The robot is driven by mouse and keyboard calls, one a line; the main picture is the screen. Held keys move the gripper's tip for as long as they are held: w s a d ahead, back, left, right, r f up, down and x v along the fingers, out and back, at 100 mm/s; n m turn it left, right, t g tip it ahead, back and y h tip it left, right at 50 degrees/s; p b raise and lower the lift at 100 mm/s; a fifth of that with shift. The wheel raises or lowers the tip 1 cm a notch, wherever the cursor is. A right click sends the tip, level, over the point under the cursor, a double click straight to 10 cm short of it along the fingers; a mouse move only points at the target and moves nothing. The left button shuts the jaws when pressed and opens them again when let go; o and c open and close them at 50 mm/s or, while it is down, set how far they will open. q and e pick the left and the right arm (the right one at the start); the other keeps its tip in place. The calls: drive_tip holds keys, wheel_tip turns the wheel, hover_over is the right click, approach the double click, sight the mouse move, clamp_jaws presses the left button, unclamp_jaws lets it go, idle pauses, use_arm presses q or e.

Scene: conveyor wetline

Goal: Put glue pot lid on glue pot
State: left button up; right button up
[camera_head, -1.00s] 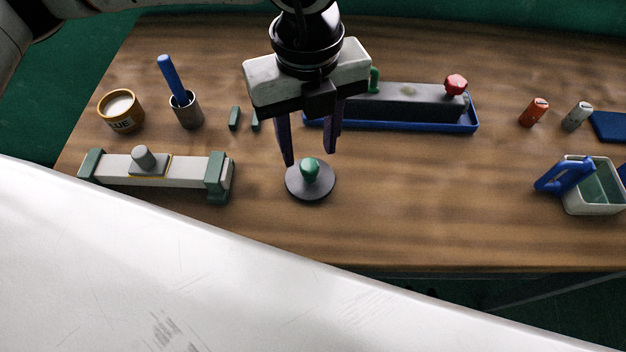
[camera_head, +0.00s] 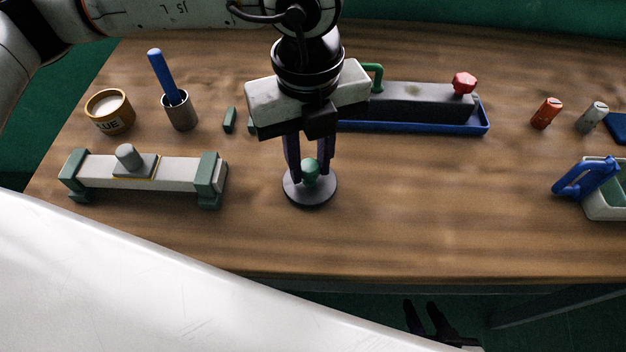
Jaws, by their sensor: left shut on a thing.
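The glue pot (camera_head: 109,119) is a mustard-yellow round pot with a "GLUE" label, at the back left of the table. Its top is open and shows a pale filling. The glue pot lid (camera_head: 322,192) is a dark grey disc with a green knob, near the middle of the table. My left gripper (camera_head: 310,172) points down over it and is shut on the green knob. The lid looks flat and at table height. My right gripper (camera_head: 428,318) shows dark beyond the table's front edge, low in the picture, with its fingers apart and nothing between them.
A grey cup (camera_head: 180,114) with a blue-handled tool stands right of the pot. A clamp-like fixture (camera_head: 185,172) lies in front of them. A blue tray (camera_head: 420,128) with a grey block is behind my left gripper. A white bin (camera_head: 604,207) stands at right.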

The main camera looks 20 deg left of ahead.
sight(309, 165)
use_arm(q)
drive_tip(key=shift+r, duration=0.1)
drive_tip(key=shift+r+p, duration=0.45)
drive_tip(key=shift+r, duration=0.95)
